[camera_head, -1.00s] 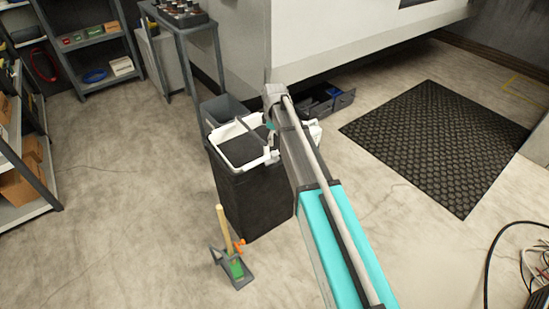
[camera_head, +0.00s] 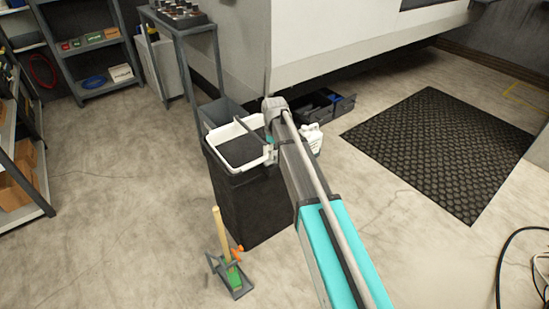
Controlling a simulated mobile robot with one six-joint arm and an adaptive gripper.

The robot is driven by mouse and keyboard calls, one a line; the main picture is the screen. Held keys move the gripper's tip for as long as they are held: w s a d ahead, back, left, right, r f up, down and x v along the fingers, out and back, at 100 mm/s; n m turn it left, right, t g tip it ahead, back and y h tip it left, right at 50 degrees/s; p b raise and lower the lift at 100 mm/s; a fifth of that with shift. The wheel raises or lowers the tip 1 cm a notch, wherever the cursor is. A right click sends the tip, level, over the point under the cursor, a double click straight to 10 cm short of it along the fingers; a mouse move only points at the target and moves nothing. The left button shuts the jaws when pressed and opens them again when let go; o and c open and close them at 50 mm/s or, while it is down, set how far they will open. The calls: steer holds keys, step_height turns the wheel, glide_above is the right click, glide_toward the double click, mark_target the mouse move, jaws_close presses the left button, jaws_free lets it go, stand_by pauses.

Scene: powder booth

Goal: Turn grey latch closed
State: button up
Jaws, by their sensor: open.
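I cannot make out a grey latch for certain in the head view. My arm reaches from the bottom right towards the machine, and its far joint hides what lies directly behind and below it. My gripper does not show clearly and seems hidden behind the arm. A thin grey bar (camera_head: 254,135) slants over the right part of a black bin with a white rim (camera_head: 216,166), beside my arm. I cannot tell what the bar belongs to.
A dustpan (camera_head: 236,284) and a wooden-handled brush (camera_head: 222,233) stand on the floor before the bin. A white jug (camera_head: 313,138) and dark crates (camera_head: 340,105) are right of my arm. A black mat (camera_head: 440,150) lies right. Shelves (camera_head: 92,65) stand left.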

steer(key=shift+f+b, duration=0.5)
steer(key=shift+f, duration=0.2)
jaws_close()
